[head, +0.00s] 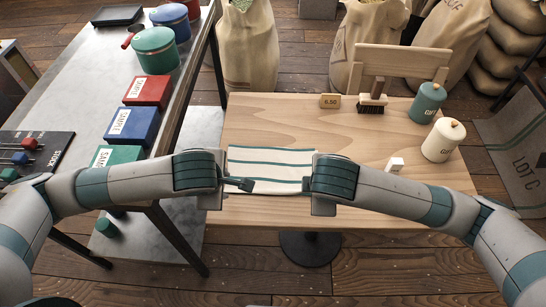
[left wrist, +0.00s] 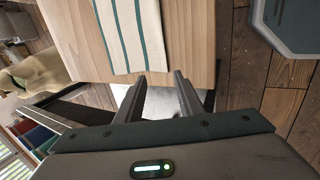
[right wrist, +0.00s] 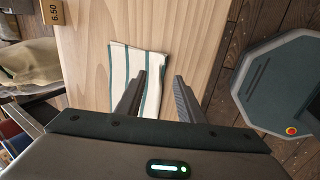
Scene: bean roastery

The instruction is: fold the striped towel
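The striped towel (head: 272,162) is white with dark teal stripes and lies flat on the front left part of the wooden table. It also shows in the left wrist view (left wrist: 127,35) and the right wrist view (right wrist: 122,68). My left gripper (head: 246,184) is at the towel's front left, its fingers apart and empty in the left wrist view (left wrist: 160,77). My right gripper (head: 306,185) is at the towel's front right, its fingers apart in the right wrist view (right wrist: 160,76), one overlapping the towel's edge. Contact cannot be told.
On the table (head: 290,112) are a price sign (head: 330,101), a brush (head: 372,104), a teal canister (head: 427,103), a cream canister (head: 442,140) and a small white block (head: 396,164). A metal bench (head: 97,88) with sample boxes stands left. The table's middle is clear.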

